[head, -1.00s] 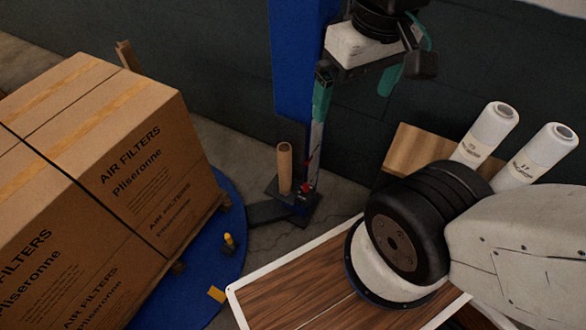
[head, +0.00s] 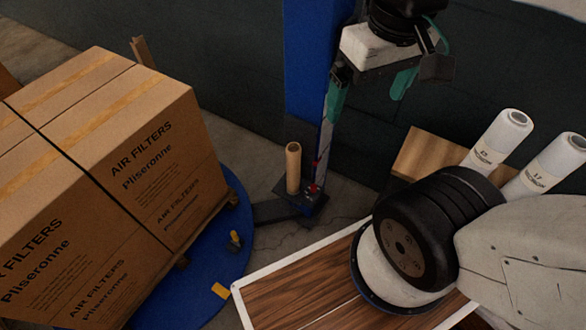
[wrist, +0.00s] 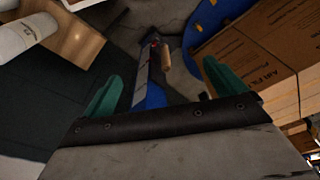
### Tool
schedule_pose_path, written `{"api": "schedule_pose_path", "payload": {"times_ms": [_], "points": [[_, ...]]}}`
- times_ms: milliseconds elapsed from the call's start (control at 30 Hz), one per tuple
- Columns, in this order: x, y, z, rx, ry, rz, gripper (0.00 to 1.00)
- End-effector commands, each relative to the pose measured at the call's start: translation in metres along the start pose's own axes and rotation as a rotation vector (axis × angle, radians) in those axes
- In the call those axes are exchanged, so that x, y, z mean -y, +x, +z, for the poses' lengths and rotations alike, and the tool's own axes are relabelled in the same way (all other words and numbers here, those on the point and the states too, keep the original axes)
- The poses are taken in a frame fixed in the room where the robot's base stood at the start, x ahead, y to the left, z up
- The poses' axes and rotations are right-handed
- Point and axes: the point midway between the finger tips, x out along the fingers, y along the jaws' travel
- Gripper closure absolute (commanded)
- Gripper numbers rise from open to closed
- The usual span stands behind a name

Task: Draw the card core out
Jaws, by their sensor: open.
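The card core (head: 293,168) is a plain brown tube standing upright on a small dark base plate (head: 310,203) at the foot of a blue column. It also shows in the wrist view (wrist: 166,58), beyond and between the fingers. My gripper (head: 368,104) is above and to the right of the core in the head view, clear of it. Its two teal fingers are wide apart with nothing between them; they also show in the wrist view (wrist: 160,76). The core's lower end is partly hard to see.
Strapped air filter boxes (head: 165,150) stand on a blue round platform (head: 238,270) at the left. The blue column (head: 304,75) rises behind the core. White rolls (head: 497,143) stand by a wooden block (head: 428,150) at the right. A brown wood-grain panel (head: 290,295) lies in front.

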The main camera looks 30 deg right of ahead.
Motion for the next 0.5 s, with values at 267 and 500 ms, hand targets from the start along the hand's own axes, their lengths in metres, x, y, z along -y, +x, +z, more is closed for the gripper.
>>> {"api": "schedule_pose_path", "payload": {"times_ms": [267,500], "points": [[-0.001,0.015,-0.038,0.019,0.088,0.001,0.3],[-0.003,0.065,-0.115,0.043,0.283,0.006,0.3]]}}
